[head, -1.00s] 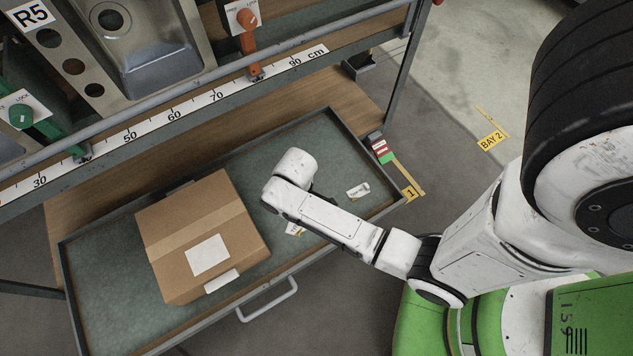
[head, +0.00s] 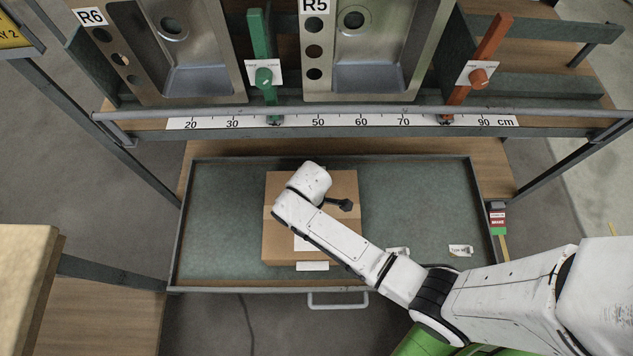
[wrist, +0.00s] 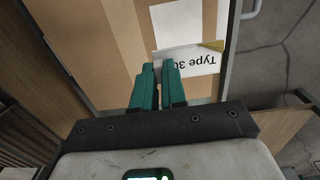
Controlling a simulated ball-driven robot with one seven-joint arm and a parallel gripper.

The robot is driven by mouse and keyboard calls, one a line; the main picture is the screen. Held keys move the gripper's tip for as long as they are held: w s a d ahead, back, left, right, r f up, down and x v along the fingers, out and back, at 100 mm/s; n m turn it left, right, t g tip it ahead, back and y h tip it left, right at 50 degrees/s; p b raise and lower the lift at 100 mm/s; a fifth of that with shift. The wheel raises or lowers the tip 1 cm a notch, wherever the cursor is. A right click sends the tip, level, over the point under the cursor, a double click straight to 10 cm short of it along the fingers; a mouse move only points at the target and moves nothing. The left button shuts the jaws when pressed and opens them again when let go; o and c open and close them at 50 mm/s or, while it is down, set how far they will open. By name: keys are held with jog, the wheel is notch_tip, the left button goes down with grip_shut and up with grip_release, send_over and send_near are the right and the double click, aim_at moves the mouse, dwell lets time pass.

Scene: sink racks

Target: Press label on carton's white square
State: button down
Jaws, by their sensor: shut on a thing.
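The brown carton (head: 282,245) stands in the middle of the tray, with a lighter tape band across its top. Its white square (wrist: 185,22) shows in the wrist view, bare in the part seen; my arm covers most of it in the head view. My gripper (wrist: 158,66) has teal fingers shut on one end of a white label (wrist: 197,62) reading "Type 30", partly cut off, with a yellow corner. The label is over the carton beside the square, overlapping its edge in the picture. Its height above the carton cannot be told. My arm hides the fingers in the head view.
The green-lined tray (head: 215,215) has raised edges and a front handle (head: 338,300). A ruler rail (head: 345,122) and steel sinks (head: 375,70) stand behind. The tray's left side is clear.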

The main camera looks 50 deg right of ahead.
jog(key=shift+f+b, duration=3.9)
jog(key=shift+b, duration=0.25)
jog(key=shift+f, duration=0.55)
jog(key=c, duration=1.1)
grip_release()
notch_tip(320, 180, up, 11)
jog(key=p, duration=0.3)
jog(key=shift+f+p, duration=0.1)
jog(key=shift+p, duration=0.3)
